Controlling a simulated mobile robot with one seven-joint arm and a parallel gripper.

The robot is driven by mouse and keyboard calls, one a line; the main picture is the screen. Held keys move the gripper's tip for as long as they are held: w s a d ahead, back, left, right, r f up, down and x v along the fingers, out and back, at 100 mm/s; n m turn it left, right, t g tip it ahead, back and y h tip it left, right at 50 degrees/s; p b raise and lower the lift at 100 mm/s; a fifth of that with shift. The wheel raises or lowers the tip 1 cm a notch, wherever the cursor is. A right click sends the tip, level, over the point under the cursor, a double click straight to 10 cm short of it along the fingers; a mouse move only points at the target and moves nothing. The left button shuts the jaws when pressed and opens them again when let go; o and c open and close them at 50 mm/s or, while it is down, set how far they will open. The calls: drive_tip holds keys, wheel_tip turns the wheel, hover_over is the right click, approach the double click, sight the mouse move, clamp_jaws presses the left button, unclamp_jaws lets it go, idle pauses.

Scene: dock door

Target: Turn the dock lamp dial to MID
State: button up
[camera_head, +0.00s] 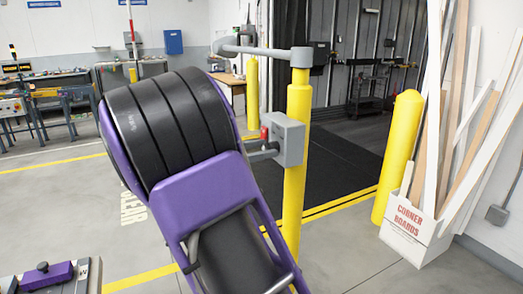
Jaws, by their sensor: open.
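The grey control box (290,138) is fixed to the yellow post (298,90) in the middle of the view. A small red part (264,133) shows at its left side. I cannot make out a dial face or its marks. The grey lamp arm (265,51) reaches left from the post top. My purple and black arm fills the centre left and hides much of the space before the box. Dark grey finger-like parts, seemingly my gripper (271,150), show past the arm beside the box's left side. They look open; I cannot tell whether they touch anything.
A yellow bollard (398,155) stands right of the post. A white carton of corner boards (414,228) is at the far right. A dark mat (335,165) lies at the dock opening. Workbenches (45,95) stand at the back left. The floor between is mostly clear.

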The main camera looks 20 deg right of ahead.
drive_tip(key=shift+d, duration=0.25)
clamp_jaws()
